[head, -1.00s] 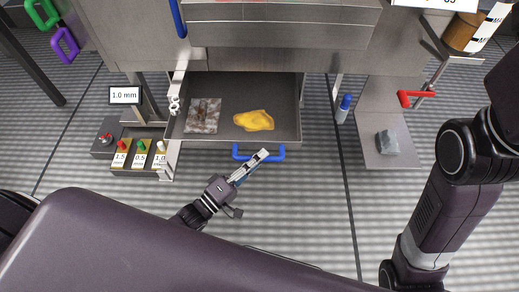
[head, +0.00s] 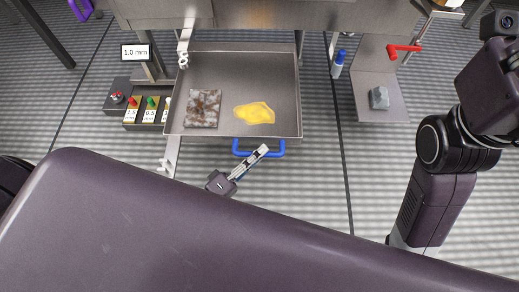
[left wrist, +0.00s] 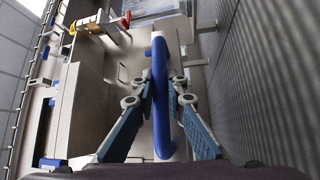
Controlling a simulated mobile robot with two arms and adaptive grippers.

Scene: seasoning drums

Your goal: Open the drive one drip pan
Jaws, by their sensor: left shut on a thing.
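The drip pan (head: 290,95) is a grey metal drawer pulled well out from under the machine in the head view. A yellow puddle (head: 255,113) and a rusty, mottled flat patch (head: 203,108) lie in it. A blue handle (head: 243,153) sits on its front edge. My left gripper (head: 262,150) is at this handle. In the left wrist view the two fingers (left wrist: 162,88) are closed around the blue bar (left wrist: 160,60). My right arm shows at the right in the head view, but its gripper fingers are not visible.
A control box (head: 145,110) with coloured knobs stands left of the pan, below a "1.0 mm" display (head: 135,52). Right of the pan are a blue-capped bottle (head: 339,63), a red crank handle (head: 403,50) and a grey block (head: 379,97) on a plate. Striped floor is open in front.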

